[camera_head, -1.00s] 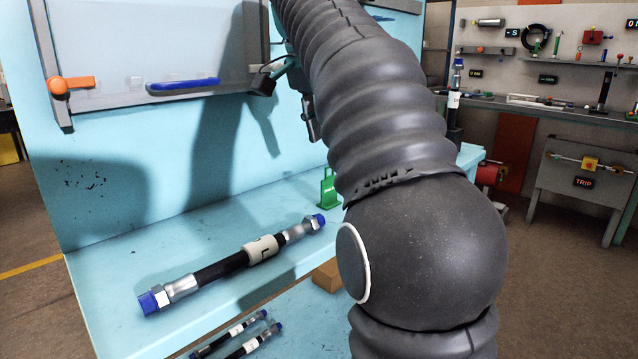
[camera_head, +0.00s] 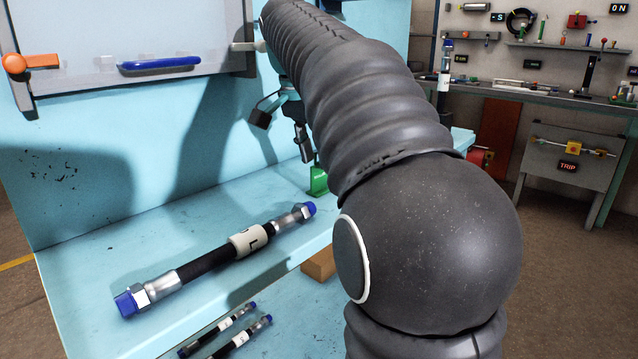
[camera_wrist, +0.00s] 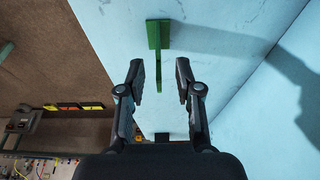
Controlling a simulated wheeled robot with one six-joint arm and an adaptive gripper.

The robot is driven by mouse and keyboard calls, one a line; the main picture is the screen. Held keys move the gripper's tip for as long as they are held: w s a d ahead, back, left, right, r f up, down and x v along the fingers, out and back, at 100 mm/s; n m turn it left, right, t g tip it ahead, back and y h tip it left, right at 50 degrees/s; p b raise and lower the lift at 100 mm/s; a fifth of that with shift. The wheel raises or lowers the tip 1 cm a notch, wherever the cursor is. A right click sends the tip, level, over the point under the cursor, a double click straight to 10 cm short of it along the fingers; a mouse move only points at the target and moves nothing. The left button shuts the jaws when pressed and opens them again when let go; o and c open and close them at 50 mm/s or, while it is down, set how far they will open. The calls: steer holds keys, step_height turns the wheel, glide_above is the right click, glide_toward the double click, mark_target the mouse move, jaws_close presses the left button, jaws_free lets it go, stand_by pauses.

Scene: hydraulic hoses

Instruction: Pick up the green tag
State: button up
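The green tag (camera_head: 318,181) stands on the light blue bench shelf, just left of my arm in the head view, partly hidden by it. In the wrist view the green tag (camera_wrist: 158,38) shows edge-on, its thin part running down toward the space between my fingers. My gripper (camera_wrist: 160,75) is open, with one finger on each side of that line. In the head view my gripper (camera_head: 305,145) hangs just above the tag. I cannot tell whether the fingers touch it.
A large black hose (camera_head: 210,262) with blue end caps lies on the shelf. Smaller hoses (camera_head: 225,332) lie below at the front. A wood block (camera_head: 319,264) sits under the shelf edge. A blue back wall with a grey panel (camera_head: 120,35) rises behind.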

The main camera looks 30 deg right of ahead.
mark_target(321, 173)
steer(key=x, duration=0.4)
steer(key=shift+d+f+b, duration=0.25)
steer(key=shift+f+b, duration=0.15)
steer(key=shift+c, duration=0.2)
jaws_close()
